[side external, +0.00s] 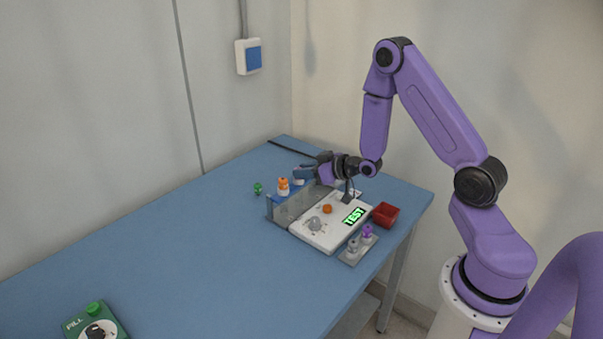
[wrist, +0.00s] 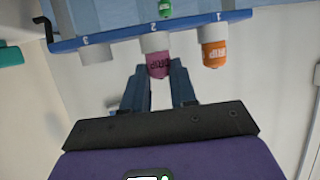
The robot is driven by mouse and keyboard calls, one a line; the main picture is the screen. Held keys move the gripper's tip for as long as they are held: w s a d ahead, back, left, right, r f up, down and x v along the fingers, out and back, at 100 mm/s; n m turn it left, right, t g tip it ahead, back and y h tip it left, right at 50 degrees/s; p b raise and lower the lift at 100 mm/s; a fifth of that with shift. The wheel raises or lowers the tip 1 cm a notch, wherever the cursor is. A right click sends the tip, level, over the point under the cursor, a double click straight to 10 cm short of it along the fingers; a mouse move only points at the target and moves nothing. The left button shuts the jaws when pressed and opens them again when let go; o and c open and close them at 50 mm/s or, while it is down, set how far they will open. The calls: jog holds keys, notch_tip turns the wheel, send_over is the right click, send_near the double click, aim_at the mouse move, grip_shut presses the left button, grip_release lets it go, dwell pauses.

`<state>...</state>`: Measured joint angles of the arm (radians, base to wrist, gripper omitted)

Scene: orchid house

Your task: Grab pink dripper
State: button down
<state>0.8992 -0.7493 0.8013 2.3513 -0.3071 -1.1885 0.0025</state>
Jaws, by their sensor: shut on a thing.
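The pink dripper (wrist: 158,65) hangs in the middle place, marked 2, of the blue-edged rack (wrist: 120,34) in the wrist view. My gripper (wrist: 157,83) is around it, one blue finger on each side, and is shut on it. An orange dripper (wrist: 214,54) sits to its right at the place marked 1, and a pale cylinder (wrist: 97,50) to its left. In the side view my gripper (side external: 308,172) is at the rack (side external: 277,208), just behind the orange dripper (side external: 283,187). The pink dripper cannot be made out there.
A white device (side external: 322,240) with a green TEST display stands before the rack. A red tray (side external: 385,214) and a small holder (side external: 350,258) with purple and grey bottles are beside it. A small green item (side external: 258,187) lies left of the rack. The table's left side is mostly clear.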

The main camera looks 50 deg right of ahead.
notch_tip(320, 180, up, 10)
jog(key=shift+a, duration=0.15)
dwell(0.7)
